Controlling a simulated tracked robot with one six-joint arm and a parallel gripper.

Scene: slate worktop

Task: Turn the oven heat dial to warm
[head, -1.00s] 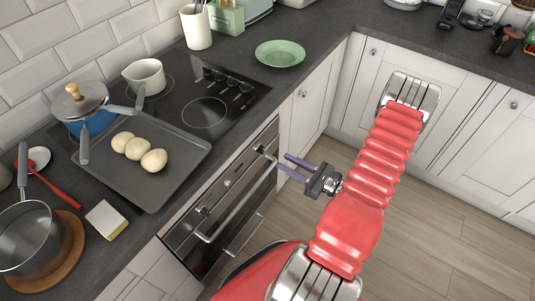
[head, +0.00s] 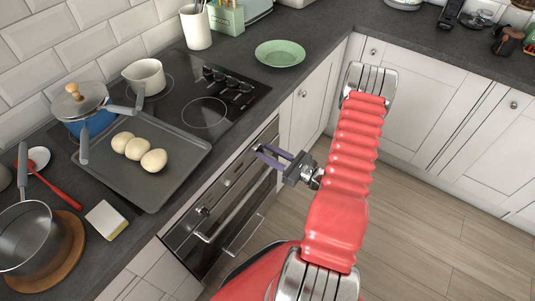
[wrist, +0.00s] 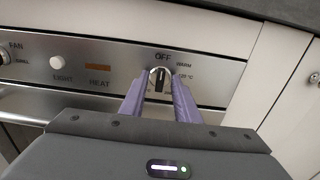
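The oven heat dial (wrist: 160,80) is a round knob with a dark vertical bar in the wrist view. Its bar stands about upright, below the OFF label; the WARM label is just to the right of OFF. My gripper (wrist: 160,76) is open, with one purple finger on each side of the dial. I cannot tell whether the fingers touch it. In the head view my gripper (head: 264,149) is at the upper right end of the oven's front panel, and its fingers hide the dial there.
The oven (head: 222,210) has a bar handle below the panel. A white knob (wrist: 57,62) and an orange display (wrist: 98,67) are left of the dial. A baking tray (head: 190,150) with buns lies on the worktop above. The floor (head: 420,240) is clear.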

